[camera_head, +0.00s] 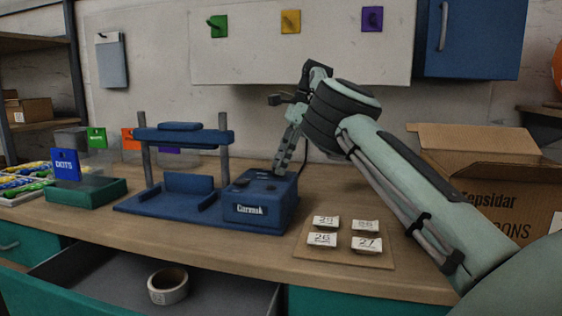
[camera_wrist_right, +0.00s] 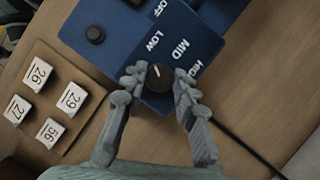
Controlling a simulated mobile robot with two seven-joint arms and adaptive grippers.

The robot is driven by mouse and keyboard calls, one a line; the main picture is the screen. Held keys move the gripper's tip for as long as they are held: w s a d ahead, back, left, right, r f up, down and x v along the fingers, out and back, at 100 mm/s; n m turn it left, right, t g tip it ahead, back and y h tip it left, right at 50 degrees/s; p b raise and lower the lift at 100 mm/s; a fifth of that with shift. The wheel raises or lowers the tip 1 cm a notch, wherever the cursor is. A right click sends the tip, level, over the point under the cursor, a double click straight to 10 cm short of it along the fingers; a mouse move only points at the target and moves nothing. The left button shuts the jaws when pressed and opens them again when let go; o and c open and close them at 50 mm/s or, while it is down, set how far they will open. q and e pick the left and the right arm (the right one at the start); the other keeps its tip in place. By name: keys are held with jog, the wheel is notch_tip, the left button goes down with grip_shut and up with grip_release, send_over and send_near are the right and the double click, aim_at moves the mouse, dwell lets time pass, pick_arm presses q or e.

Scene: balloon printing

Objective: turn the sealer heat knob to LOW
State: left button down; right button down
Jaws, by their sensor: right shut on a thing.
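The blue sealer (camera_head: 258,200), labelled Garmok, stands on the bench. My right gripper (camera_head: 280,172) reaches down onto the top of its control box. In the right wrist view, the black heat knob (camera_wrist_right: 160,77) sits between the two fingertips of the right gripper (camera_wrist_right: 159,84), which is shut on it. The LOW label (camera_wrist_right: 154,41), MID label (camera_wrist_right: 180,49) and HIGH label (camera_wrist_right: 198,70) are printed beside the knob. Its small white mark points up, roughly toward LOW. My left gripper is in neither view.
Number cards (camera_head: 323,239) lie on a wooden board (camera_head: 300,250) to the right of the sealer. A cardboard box (camera_head: 480,180) stands at the right. An open drawer (camera_head: 225,295) holds a tape roll (camera_head: 168,286). A second black knob (camera_wrist_right: 95,34) is on the sealer.

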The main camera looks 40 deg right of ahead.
jog(key=c, duration=1.2)
grip_release()
